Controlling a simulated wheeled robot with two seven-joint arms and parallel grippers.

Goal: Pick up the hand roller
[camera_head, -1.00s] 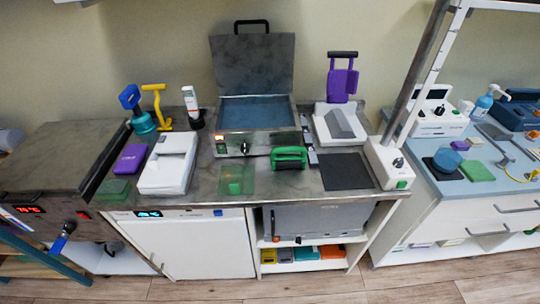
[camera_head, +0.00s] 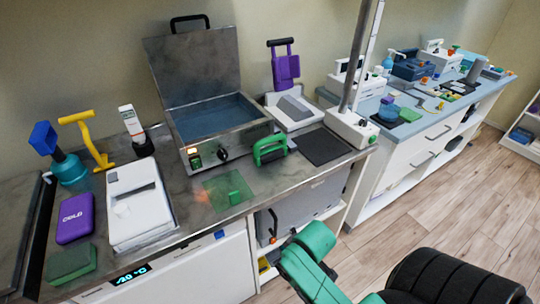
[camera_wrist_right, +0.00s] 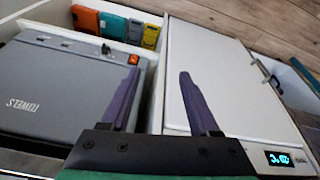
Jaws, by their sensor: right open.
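I cannot tell for certain which item is the hand roller. A green handled tool (camera_head: 270,149) sits at the counter's front, right of the steel tank. A yellow T-handled tool (camera_head: 88,140) stands at the back left. Neither is held. My right gripper (camera_wrist_right: 159,72) is open and empty in the right wrist view, in front of the cabinet below the counter. My left gripper is out of view.
The steel counter (camera_head: 181,190) holds an open-lidded tank (camera_head: 215,118), a white device (camera_head: 138,205), a purple pack (camera_head: 75,219) and a dark mat (camera_head: 322,146). Under it are a grey towel box (camera_wrist_right: 62,95) and a white fridge door (camera_wrist_right: 222,75).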

